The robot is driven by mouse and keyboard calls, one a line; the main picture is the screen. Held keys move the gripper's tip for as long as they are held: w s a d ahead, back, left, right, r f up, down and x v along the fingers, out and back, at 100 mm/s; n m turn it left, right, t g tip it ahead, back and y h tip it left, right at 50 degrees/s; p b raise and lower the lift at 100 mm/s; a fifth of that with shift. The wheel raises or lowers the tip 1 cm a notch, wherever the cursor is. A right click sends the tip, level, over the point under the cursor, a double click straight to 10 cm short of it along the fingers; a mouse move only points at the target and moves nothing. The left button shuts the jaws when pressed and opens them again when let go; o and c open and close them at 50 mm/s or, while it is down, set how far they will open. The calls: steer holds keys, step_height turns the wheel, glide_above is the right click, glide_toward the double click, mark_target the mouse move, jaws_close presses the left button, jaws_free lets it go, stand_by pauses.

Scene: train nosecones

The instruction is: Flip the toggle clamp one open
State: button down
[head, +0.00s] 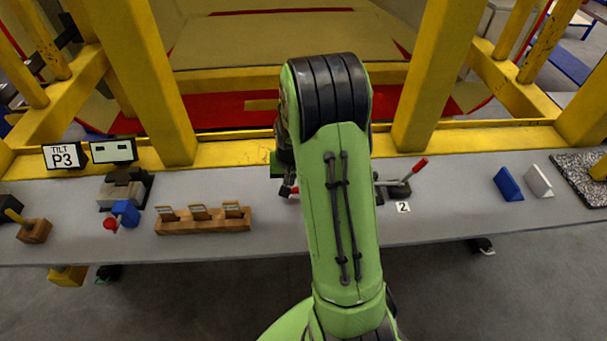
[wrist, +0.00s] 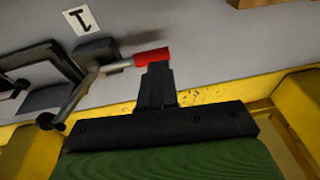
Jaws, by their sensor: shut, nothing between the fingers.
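Toggle clamp one (wrist: 97,70) shows in the wrist view beside a white label "1" (wrist: 82,20). It has a dark base, a metal lever and a red handle (wrist: 152,57) that points right in that view. My gripper (wrist: 157,68) is shut and empty, with its fingertips right at the underside of the red handle's end in that view. I cannot tell whether they touch. In the head view my green arm hides most of this clamp, and only a bit of red (head: 294,190) shows left of the arm.
A second toggle clamp (head: 398,188) with a raised red handle and a label "2" (head: 403,207) stands right of my arm. A wooden block with several slots (head: 203,225) lies to the left. Blue (head: 508,184) and white (head: 538,181) wedges stand at the right. Yellow posts rise behind the bench.

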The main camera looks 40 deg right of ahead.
steer(key=v, duration=1.1)
steer(key=shift+a+r+p, duration=0.35)
steer(key=shift+r, duration=0.1)
steer(key=shift+w, duration=0.1)
